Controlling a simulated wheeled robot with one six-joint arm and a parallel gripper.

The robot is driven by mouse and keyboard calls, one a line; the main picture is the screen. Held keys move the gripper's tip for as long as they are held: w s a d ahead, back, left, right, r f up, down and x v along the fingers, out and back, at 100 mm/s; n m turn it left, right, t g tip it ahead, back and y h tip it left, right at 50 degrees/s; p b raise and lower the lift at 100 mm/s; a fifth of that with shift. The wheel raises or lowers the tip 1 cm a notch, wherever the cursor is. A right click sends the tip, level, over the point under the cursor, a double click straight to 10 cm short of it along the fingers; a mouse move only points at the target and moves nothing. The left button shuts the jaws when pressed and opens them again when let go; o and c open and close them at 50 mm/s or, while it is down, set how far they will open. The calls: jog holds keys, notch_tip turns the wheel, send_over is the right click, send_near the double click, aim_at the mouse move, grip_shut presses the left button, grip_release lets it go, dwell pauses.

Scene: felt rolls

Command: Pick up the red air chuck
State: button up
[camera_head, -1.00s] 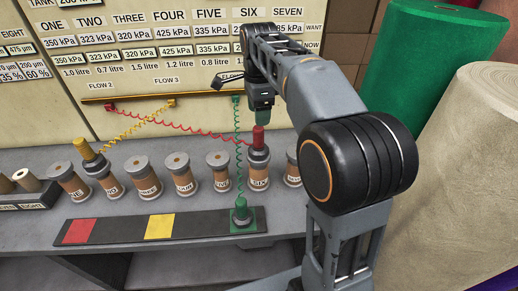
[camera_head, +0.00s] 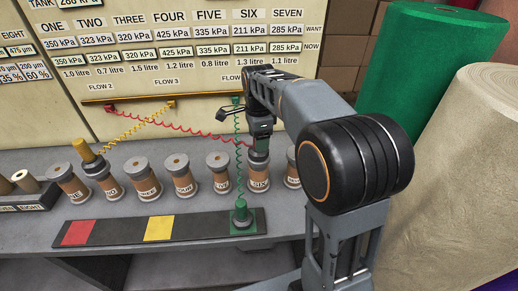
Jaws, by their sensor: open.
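The red air chuck sits upright on top of the spool-shaped bottle marked SIX (camera_head: 260,178). In this view it is almost wholly hidden behind my gripper. Its coiled red hose (camera_head: 190,132) runs to it from a hook on the yellow rail at the left. My gripper (camera_head: 261,142) points down right over bottle SIX, with its fingers at the height of the chuck. The gripper is open. Whether the fingers touch the chuck cannot be seen.
The yellow chuck (camera_head: 88,153) stands on bottle TWO. The green chuck (camera_head: 241,212) stands on the green pad of the dark strip (camera_head: 110,231), its green hose (camera_head: 238,155) hanging just left of my gripper. Bottles FIVE (camera_head: 219,172) and SEVEN (camera_head: 292,168) flank SIX. Large felt rolls (camera_head: 425,75) stand at right.

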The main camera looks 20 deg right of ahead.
jog(key=shift+c, duration=0.4)
jog(key=c, duration=1.1)
jog(key=shift+r, duration=0.1)
grip_shut()
